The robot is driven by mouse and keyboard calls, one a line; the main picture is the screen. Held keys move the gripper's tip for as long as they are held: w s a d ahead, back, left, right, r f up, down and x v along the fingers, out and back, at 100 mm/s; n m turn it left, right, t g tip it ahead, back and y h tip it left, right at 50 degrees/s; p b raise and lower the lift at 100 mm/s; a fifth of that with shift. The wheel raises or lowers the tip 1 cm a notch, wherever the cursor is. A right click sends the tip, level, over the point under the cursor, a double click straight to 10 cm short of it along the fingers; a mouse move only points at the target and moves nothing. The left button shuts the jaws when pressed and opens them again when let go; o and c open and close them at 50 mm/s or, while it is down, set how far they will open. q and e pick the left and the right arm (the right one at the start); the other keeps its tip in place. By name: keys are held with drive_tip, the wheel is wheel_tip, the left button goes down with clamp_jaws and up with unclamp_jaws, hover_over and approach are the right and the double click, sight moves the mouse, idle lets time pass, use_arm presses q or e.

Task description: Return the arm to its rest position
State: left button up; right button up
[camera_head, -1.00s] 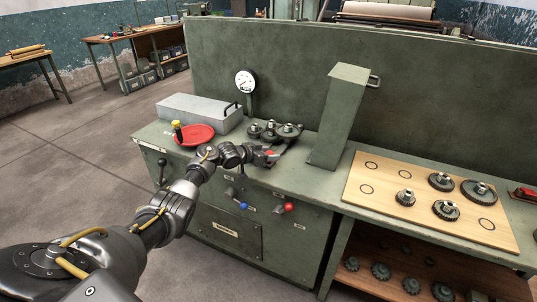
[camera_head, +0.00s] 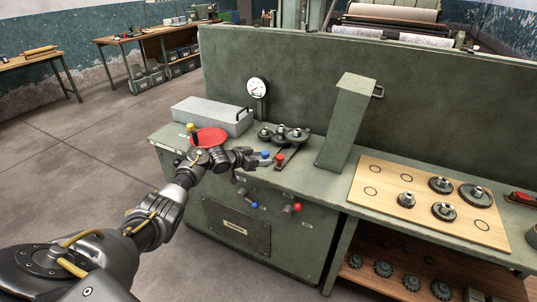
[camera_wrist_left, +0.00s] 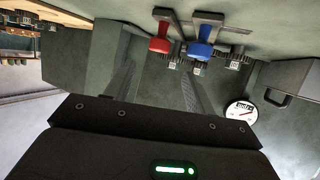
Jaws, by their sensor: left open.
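My left gripper (camera_head: 266,163) is open, with nothing seen between its fingers, just in front of the gear assembly (camera_head: 285,134) on the green machine's ledge. In the left wrist view its two fingers (camera_wrist_left: 155,90) reach out apart. A red handle (camera_head: 280,158) and a blue handle (camera_head: 265,154) are close by the fingertips. In the left wrist view the red handle (camera_wrist_left: 159,40) and blue handle (camera_wrist_left: 203,45) lie beyond the fingers. I cannot tell the exact gap. My right gripper is not in view.
A red dish (camera_head: 208,137) and a grey box (camera_head: 212,115) stand left of the gears. A dial gauge (camera_head: 257,88) is behind, a tall green post (camera_head: 345,125) to the right. A wooden board (camera_head: 390,215) holds several gears. Open floor (camera_head: 80,170) lies left.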

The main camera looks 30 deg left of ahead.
use_arm(q)
drive_tip(key=s+d+f+m+g+y, duration=0.1)
drive_tip(key=s+d+f+g+y, duration=0.1)
drive_tip(key=s+d+f, duration=0.5)
drive_tip(key=s+d+f+g+y, duration=0.1)
drive_tip(key=s+d+f+y, duration=0.1)
drive_tip(key=s+d+f, duration=0.4)
drive_tip(key=s+d+r+n+g, duration=0.1)
drive_tip(key=s+d+n+g, duration=0.15)
drive_tip(key=s, duration=1.55)
drive_tip(key=s+d+r+n+g, duration=0.1)
drive_tip(key=s+d+r+g, duration=0.2)
drive_tip(key=s, duration=1.6)
wheel_tip(320, 180, down, 27)
drive_tip(key=s+d+g, duration=0.1)
drive_tip(key=d+g, duration=0.1)
drive_tip(key=s+a+f+y, duration=0.1)
drive_tip(key=s+a+f, duration=0.2)
drive_tip(key=s+f, duration=1.2)
drive_tip(key=shift+s+a+f+g, duration=0.15)
drive_tip(key=shift+s+f+g, duration=0.3)
drive_tip(key=shift+s, duration=0.45)
